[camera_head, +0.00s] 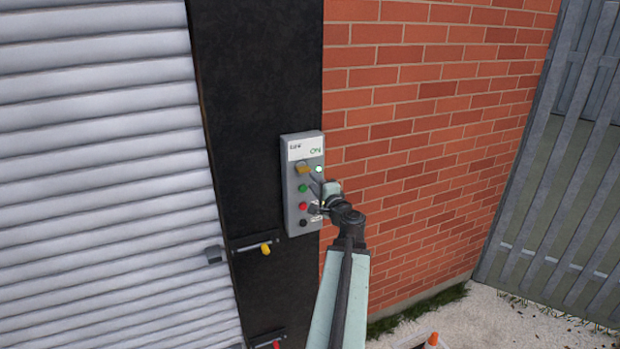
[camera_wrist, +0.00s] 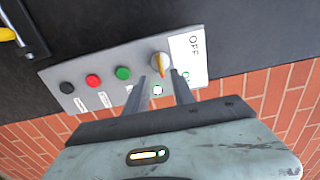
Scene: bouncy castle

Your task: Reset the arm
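My arm reaches up to a grey control box (camera_head: 289,205) on a black post. My gripper (camera_head: 311,178) is in front of the box's upper part, by a yellow rotary knob (camera_head: 303,169). In the wrist view, my gripper (camera_wrist: 166,76) has its two fingers apart, with a gap between them. The tips are close to the knob (camera_wrist: 160,62), which has a yellow pointer; whether they touch it I cannot tell. The label reads "OFF" in the wrist view, with green "ON" visible in the head view.
Green (camera_wrist: 123,73), red (camera_wrist: 93,80) and black (camera_wrist: 67,87) buttons line the box. A lit green lamp (camera_head: 319,169) is beside the knob. A latch with a yellow handle (camera_head: 265,249) is below. A grey shutter (camera_head: 100,180) is left, a brick wall (camera_head: 430,120) right.

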